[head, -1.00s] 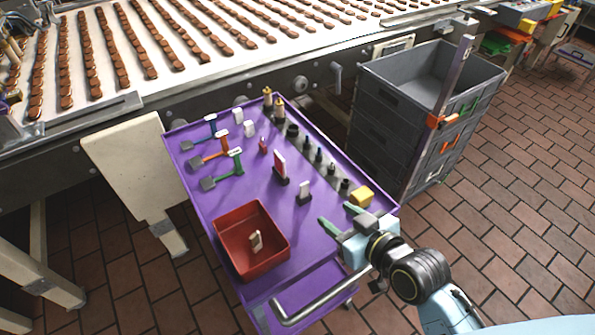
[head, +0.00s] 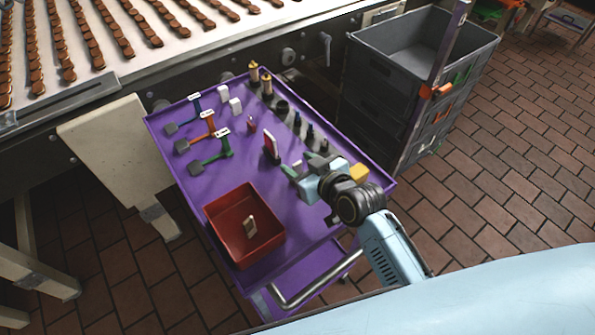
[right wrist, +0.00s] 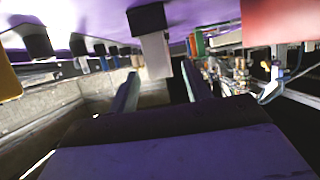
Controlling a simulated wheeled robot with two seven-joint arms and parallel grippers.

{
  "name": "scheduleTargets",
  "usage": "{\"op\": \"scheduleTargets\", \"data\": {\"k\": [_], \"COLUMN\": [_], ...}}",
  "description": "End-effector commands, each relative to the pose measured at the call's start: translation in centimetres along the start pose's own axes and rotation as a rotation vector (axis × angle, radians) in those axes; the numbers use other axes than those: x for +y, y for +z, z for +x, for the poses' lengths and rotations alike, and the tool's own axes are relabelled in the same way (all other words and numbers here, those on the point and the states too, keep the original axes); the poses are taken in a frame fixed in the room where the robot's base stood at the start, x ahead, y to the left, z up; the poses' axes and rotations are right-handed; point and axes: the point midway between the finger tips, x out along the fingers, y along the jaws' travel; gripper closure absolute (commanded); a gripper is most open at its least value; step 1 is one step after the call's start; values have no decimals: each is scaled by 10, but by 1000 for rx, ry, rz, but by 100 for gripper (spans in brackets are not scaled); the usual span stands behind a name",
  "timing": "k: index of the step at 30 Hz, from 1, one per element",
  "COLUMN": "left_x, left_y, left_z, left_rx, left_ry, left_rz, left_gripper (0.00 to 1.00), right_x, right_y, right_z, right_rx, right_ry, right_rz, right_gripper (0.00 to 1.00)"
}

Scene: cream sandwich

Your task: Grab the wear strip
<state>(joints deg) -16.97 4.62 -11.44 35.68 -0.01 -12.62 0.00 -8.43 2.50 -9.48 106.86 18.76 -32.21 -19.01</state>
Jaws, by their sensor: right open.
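A pale upright strip in a dark base, which looks like the wear strip, stands on the purple cart top (head: 180,185). In the right wrist view the strip (right wrist: 156,55) hangs from its base at the picture's top, between the lines of my two fingers. My left gripper is out of view.
A red bin (head: 245,200) holds another pale piece (head: 250,228). Several dark pegs line the right edge. Grey crates (head: 385,100) stand beyond.

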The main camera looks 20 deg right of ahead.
Motion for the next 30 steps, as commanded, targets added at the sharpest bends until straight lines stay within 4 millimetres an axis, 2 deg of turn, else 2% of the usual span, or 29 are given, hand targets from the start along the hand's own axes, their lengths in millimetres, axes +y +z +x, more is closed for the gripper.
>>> {"op": "scheduleTargets", "data": {"k": [3,6,14,17,25,30], "left_x": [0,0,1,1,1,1], "left_y": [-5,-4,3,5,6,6], "left_z": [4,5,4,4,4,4], "left_rx": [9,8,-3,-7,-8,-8], "left_ry": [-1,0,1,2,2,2], "left_rz": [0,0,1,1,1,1], "left_gripper": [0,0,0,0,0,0], "right_x": [-1,0,0,0,0,0], "right_y": [1,1,1,1,1,1], "right_z": [19,28,31,30,30,30], "right_rx": [2,1,0,0,0,0], "right_ry": [1,1,1,1,1,1], "right_rz": [2,1,0,0,0,0], "right_gripper": [51,51,51,61,97,98]}}
